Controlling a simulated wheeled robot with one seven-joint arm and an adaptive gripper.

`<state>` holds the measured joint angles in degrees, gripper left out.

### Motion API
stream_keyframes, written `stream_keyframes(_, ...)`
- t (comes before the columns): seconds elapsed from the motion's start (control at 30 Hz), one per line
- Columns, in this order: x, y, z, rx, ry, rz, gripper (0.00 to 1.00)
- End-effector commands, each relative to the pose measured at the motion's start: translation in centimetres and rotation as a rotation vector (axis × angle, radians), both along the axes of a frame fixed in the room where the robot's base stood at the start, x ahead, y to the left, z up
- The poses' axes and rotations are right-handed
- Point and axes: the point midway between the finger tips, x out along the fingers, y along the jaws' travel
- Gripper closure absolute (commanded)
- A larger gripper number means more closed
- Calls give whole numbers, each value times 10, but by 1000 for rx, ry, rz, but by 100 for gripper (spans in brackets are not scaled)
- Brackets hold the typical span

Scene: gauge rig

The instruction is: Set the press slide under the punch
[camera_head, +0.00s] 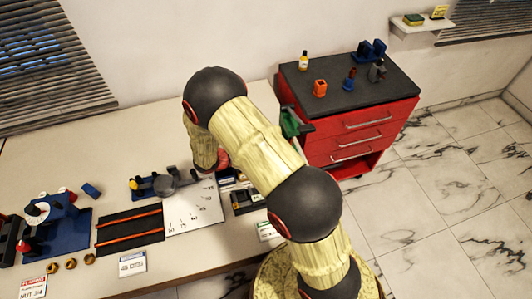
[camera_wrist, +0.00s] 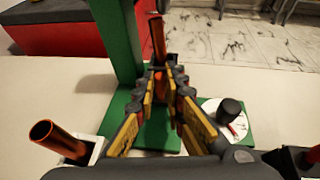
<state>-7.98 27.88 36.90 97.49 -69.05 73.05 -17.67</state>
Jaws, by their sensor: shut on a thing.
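The green press (camera_wrist: 118,45) stands ahead of my gripper in the wrist view, with an upright column and a flat green base. In the head view only part of the green press (camera_head: 291,122) shows beside my arm. My gripper (camera_wrist: 160,76) has its yellow and black fingers close together at the press, shut on an orange-red rod (camera_wrist: 157,38) that rises between the fingertips. I cannot tell whether this rod belongs to the slide. The slide and the punch cannot be made out clearly. In the head view my arm hides the fingertips.
An orange tube (camera_wrist: 58,140) stands tilted in a white holder at the left. A white dial with a black knob (camera_wrist: 230,108) lies to the right of the fingers. A red drawer cabinet (camera_head: 350,125) stands beyond the table. Several fixtures fill the table's left.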

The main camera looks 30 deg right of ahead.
Motion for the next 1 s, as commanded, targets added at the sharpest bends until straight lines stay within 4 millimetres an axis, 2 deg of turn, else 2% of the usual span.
stream_keyframes(0.1,-2,-11,2,0,-2,0,100)
stream_keyframes(0.37,-3,-12,1,-1,-1,1,100)
stream_keyframes(0.4,-3,-13,1,-2,-1,1,88)
stream_keyframes(0.7,-3,-12,1,0,0,1,71)
stream_keyframes(1.0,-3,-11,0,1,0,1,70)
